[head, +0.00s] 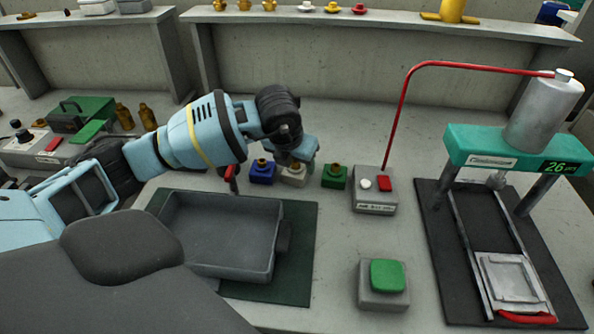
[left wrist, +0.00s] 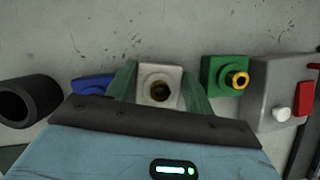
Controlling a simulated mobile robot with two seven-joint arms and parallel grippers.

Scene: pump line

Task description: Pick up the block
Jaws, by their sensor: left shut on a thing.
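A white block (head: 294,176) with a brass socket on top stands in the row between a blue block (head: 262,173) and a green block (head: 335,177). My left gripper (head: 297,163) reaches over the row from the left and is shut on the white block. In the left wrist view the white block (left wrist: 159,87) sits between the two green fingers of the gripper (left wrist: 160,92). I cannot tell whether it is clear of the table. The blue block (left wrist: 91,86) is partly hidden there, and the green block (left wrist: 221,77) stands apart to the right. My right gripper is not in view.
A grey tray (head: 222,262) on a dark green mat lies in front of the blocks. A grey box (head: 374,203) with a red button and tall red pole stands right of them. A green button (head: 388,275) and a teal press (head: 490,148) are further right.

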